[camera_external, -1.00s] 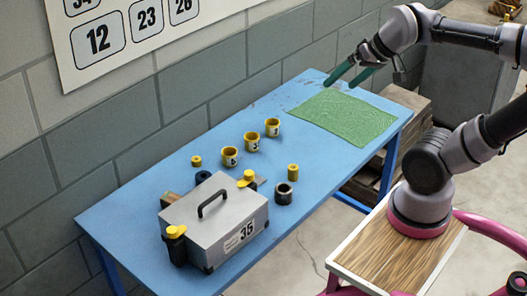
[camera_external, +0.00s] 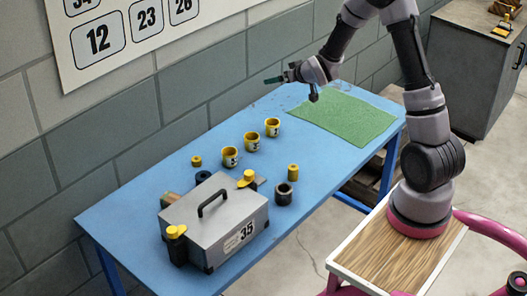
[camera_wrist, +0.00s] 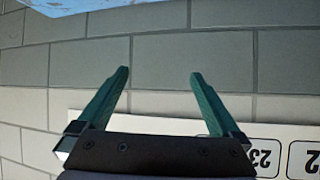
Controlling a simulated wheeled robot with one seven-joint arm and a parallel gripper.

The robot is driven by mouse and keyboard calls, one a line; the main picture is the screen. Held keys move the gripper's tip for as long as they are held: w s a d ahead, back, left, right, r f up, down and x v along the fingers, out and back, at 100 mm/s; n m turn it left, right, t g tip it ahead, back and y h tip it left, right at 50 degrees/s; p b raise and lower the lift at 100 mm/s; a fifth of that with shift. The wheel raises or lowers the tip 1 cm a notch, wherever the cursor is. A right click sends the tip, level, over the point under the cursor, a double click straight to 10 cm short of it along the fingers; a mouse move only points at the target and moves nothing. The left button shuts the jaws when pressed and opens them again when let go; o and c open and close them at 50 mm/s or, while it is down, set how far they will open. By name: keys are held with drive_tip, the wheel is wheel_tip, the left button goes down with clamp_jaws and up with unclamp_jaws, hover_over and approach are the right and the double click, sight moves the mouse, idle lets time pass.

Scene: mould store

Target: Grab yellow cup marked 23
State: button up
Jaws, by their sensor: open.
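Three yellow cups with dark-marked white labels stand in a diagonal row on the blue table: a near cup (camera_external: 230,157), a middle cup (camera_external: 252,142) and a far cup (camera_external: 272,127). Their numbers are too small to read, so I cannot tell which is 23. My gripper (camera_external: 272,80) is above the table's back edge, beyond the far cup and apart from all three, pointing left towards the wall. In the wrist view my gripper (camera_wrist: 160,76) has its two green fingers spread with nothing between them. No cup shows there.
A grey case (camera_external: 215,222) marked 35 stands at the table's near end, with yellow and dark cylinders around it. A green mat (camera_external: 342,117) lies at the far end, bare. The block wall (camera_external: 150,120) runs behind the blue table (camera_external: 150,205); its number chart (camera_external: 120,30) includes 23.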

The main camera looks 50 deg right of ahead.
drive_tip(key=w+d+f+t, duration=0.15)
drive_tip(key=d+f, duration=0.25)
drive_tip(key=f, duration=0.9)
drive_tip(key=n, duration=0.1)
approach(268, 123)
drive_tip(key=shift+t, duration=0.45)
drive_tip(key=x, duration=0.3)
drive_tip(key=f+x, duration=0.1)
drive_tip(key=x, duration=0.3)
drive_tip(key=shift+w+d+f, duration=0.1)
drive_tip(key=shift+f, duration=0.05)
drive_tip(key=c, duration=1.4)
